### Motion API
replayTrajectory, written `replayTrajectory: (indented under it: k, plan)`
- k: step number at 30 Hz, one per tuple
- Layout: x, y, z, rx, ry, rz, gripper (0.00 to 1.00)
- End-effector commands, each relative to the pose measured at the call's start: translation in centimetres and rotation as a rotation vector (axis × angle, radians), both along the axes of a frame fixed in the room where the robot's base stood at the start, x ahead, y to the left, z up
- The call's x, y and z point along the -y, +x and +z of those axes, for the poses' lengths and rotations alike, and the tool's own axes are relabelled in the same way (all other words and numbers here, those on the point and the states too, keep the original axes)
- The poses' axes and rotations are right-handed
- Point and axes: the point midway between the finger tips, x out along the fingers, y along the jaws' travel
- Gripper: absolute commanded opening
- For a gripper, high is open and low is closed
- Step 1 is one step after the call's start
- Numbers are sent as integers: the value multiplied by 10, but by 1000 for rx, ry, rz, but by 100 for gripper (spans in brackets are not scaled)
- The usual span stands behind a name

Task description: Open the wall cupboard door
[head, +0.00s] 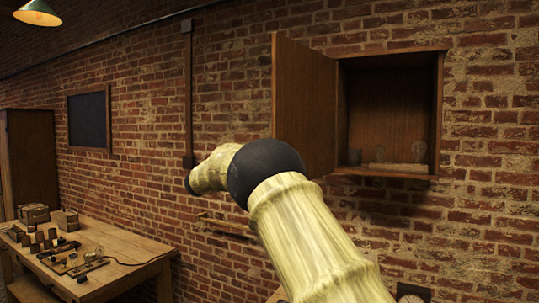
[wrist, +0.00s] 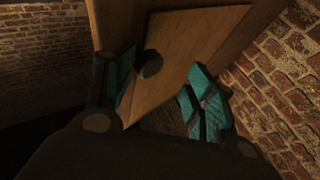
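The wall cupboard (head: 390,52) has its wooden door (head: 303,105) standing wide open, swung out on its left side, with the inside exposed. In the wrist view, a wooden door panel (wrist: 190,50) with a dark round knob (wrist: 151,65) lies between the teal fingers of my gripper (wrist: 162,85). The fingers are spread wide, one on each side of the panel, and are not closed on the knob. Whether either finger touches the wood I cannot tell. My gripper does not show in the head view.
Glass jars or bulbs (head: 418,152) and a pale block (head: 398,169) stand on the cupboard floor. A workbench (head: 125,265) with boxes and small parts is at the lower left. A small shelf (head: 226,226) and a dark board (head: 88,120) are on the brick wall.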

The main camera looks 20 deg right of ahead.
Motion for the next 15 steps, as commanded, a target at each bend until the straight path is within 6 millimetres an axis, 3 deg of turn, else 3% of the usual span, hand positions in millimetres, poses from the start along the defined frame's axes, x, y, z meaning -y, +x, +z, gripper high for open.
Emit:
replayTrajectory:
  k: [15]
  plan:
    - [5,-1,-2,-3,3,-5,48]
